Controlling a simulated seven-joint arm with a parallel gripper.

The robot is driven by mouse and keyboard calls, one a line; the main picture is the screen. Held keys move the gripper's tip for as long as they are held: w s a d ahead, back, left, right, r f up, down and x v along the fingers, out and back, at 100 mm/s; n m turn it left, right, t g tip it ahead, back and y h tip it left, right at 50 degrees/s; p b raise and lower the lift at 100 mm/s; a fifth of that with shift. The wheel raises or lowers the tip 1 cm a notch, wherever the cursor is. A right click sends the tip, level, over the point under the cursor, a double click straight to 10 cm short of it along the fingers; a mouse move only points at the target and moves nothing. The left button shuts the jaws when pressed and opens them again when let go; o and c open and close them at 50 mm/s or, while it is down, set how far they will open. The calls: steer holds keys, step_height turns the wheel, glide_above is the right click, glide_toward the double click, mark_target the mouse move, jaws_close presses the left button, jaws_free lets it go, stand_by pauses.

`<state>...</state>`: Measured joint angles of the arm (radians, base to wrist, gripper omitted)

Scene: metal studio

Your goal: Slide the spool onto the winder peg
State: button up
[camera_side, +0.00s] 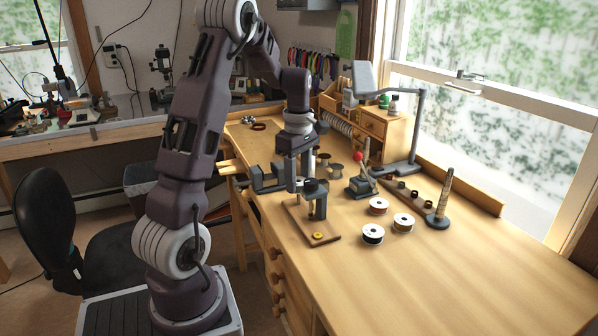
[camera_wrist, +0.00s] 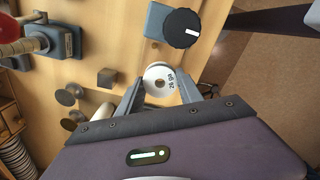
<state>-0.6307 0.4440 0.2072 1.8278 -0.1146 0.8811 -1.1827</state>
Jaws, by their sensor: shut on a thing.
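My gripper (camera_wrist: 161,92) is shut on a white spool (camera_wrist: 175,75) marked "26 ga", with its round face and centre hole toward the wrist camera. In the side view my gripper (camera_side: 300,182) hangs over the bench's left part, close to a grey stand with a dark round top (camera_side: 316,187) on a wooden board. In the wrist view a black knob (camera_wrist: 182,28) with a white mark, on a blue-grey body, lies just beyond the spool. It seems to belong to the winder. I cannot make out the peg or whether the spool touches it.
White-flanged spools (camera_side: 403,222) stand to the right on the bench. A grey tool with a red ball (camera_side: 358,156) and several small round-topped items (camera_wrist: 107,77) are nearby. A grey clamp-like block (camera_side: 265,180) is at the left edge. A tapered post (camera_side: 444,195) stands right; the front right is clear.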

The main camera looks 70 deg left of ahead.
mark_target(298, 192)
steer(key=shift+f, duration=0.2)
stand_by(0.4)
steer(key=shift+f, duration=1.85)
steer(key=o, duration=1.5)
steer(key=shift+c, duration=0.2)
step_height(298, 192, up, 7)
steer(key=shift+r, duration=0.1)
